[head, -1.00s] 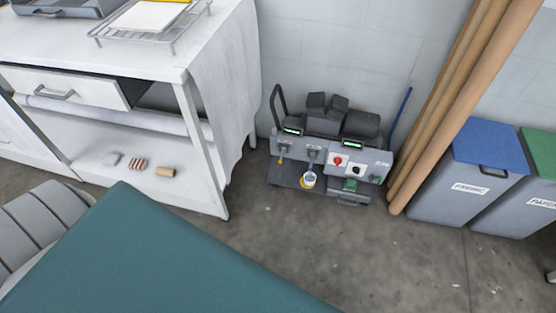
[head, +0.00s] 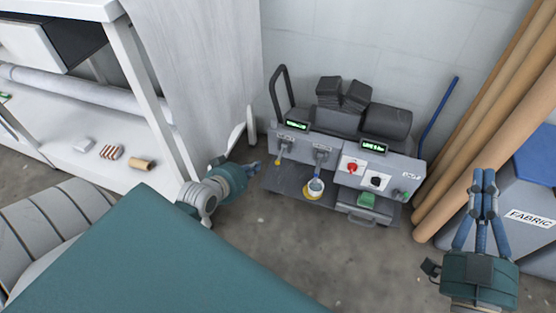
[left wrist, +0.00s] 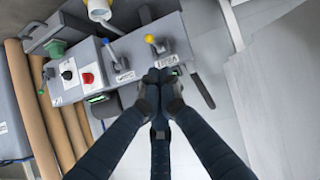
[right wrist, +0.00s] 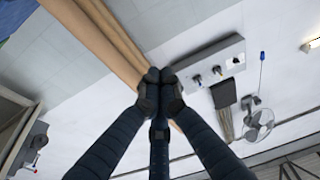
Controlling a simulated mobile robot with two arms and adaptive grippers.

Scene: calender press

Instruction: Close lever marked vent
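The grey machine (head: 345,165) stands low against the wall. It has a yellow-tipped lever (head: 281,155) at its left end and a blue-tipped lever (head: 319,166) beside it. Both also show in the left wrist view, yellow (left wrist: 151,39) and blue (left wrist: 106,42). A small lever (head: 402,194) sits at the right end below a white label (head: 411,176). I cannot read the labels surely enough to tell which says vent. My left gripper (head: 254,166) is shut and empty, just left of the machine. My right gripper (head: 482,180) is shut and empty at the right, apart from the machine.
A white table (head: 133,80) stands left of my left gripper. Brown rolls (head: 480,130) lean on the wall behind my right gripper, beside a fabric bin (head: 530,195). The machine also has a red knob (head: 352,168) and black knob (head: 376,182). Floor in front is clear.

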